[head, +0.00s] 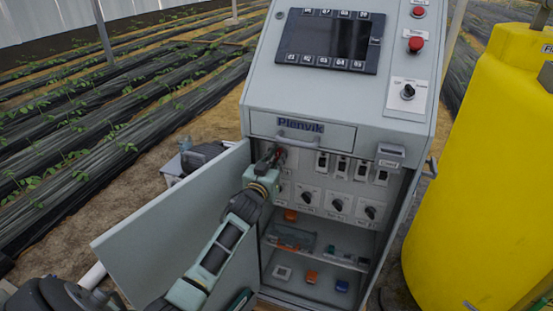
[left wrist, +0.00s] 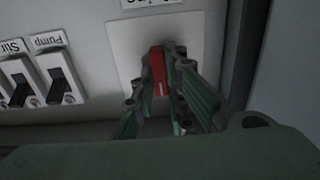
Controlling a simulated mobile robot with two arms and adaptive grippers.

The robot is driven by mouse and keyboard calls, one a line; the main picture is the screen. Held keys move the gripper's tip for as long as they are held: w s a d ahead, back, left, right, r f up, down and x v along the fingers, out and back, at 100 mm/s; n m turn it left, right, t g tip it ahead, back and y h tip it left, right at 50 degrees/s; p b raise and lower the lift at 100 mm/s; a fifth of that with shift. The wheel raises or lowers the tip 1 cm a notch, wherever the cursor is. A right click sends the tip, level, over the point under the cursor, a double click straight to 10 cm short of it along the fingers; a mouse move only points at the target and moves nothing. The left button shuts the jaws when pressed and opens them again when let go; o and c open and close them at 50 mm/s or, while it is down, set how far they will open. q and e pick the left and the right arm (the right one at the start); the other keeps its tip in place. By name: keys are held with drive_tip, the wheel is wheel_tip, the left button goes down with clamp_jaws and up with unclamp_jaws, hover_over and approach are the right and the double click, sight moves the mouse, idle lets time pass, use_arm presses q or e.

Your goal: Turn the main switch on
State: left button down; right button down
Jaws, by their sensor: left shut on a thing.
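The main switch is a red rotary handle (left wrist: 158,72) on a pale plate, under a partly cut-off label, in the left wrist view. The handle appears roughly upright in that view, with a small white mark near its lower end. In the head view a bit of the red main switch (head: 281,155) shows at the upper left inside the open cabinet. My left gripper (head: 269,160) is at the switch, its fingers (left wrist: 161,82) shut on the red handle from both sides. The gripper hides most of the switch in the head view. My right gripper is not seen.
The cabinet door (head: 170,235) stands open to the left beside my left arm. Several toggle switches (head: 342,166) and black knobs (head: 337,204) sit right of the main switch. A drawer with a handle (head: 300,126) juts above. A yellow tank (head: 480,170) stands at right.

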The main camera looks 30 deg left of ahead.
use_arm(q)
drive_tip(key=m, duration=0.8)
drive_tip(key=shift+d+f+m, duration=0.15)
drive_tip(key=shift+d+m, duration=0.05)
drive_tip(key=shift+m, duration=0.2)
idle(0.4)
drive_tip(key=c, duration=1.8)
unclamp_jaws()
drive_tip(key=shift+m, duration=0.3)
drive_tip(key=shift+o, duration=0.2)
drive_tip(key=v, duration=1.2)
